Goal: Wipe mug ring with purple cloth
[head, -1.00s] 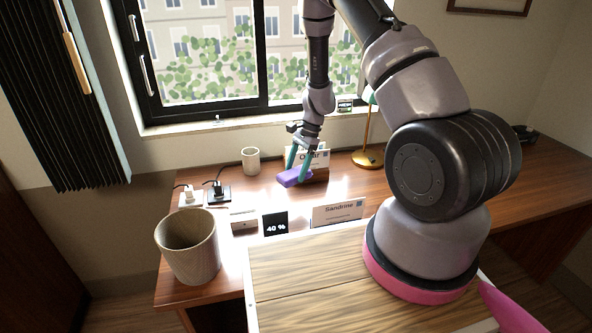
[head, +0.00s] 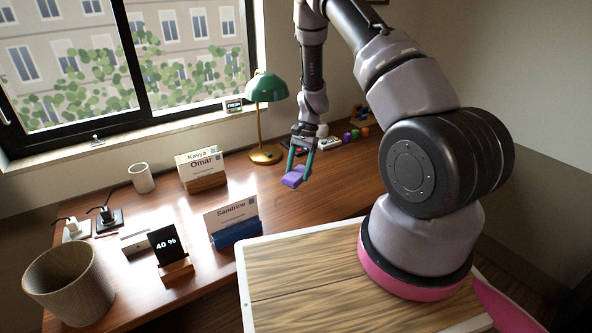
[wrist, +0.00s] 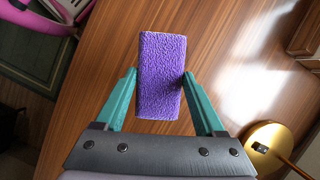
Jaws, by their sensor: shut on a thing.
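My gripper (head: 302,172) is shut on the purple cloth (head: 293,180), a thick block-like pad. In the head view it holds the cloth over the brown desk, to the right of the name cards. In the wrist view the cloth (wrist: 160,75) sits between the two teal fingers, with bare wood grain beneath it. I cannot tell whether the cloth touches the desk. A white mug (head: 141,178) stands upright at the back left of the desk. I see no clear mug ring in either view.
Name-card holders (head: 203,168) (head: 233,222) and a black 40 % sign (head: 166,246) stand left of my gripper. A green lamp (head: 266,88) with a brass base stands behind it. A woven bin (head: 68,287) is at the front left. Small coloured items (head: 347,137) lie at the back right.

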